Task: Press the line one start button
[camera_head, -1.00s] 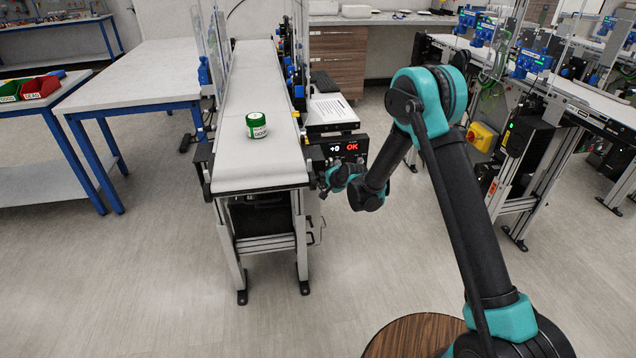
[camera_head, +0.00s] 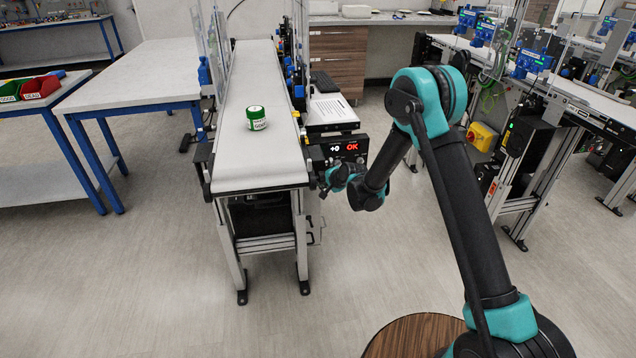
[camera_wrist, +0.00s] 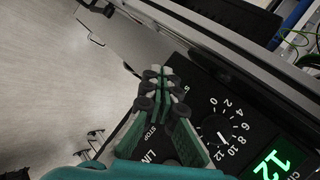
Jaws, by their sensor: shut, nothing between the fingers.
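A dark control panel (camera_wrist: 225,110) fills the right of the wrist view, with a round dial numbered 0 to 12, a green display reading 12, and printed letters "LIN" and "STOP". My gripper (camera_wrist: 152,88) is shut and empty, its fingertips over the panel's left part next to the lettering. The line one start button cannot be made out; my fingers cover that part of the panel. I cannot tell whether the fingertips touch it.
Another conveyor with a yellow box (camera_head: 482,137) is at right.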

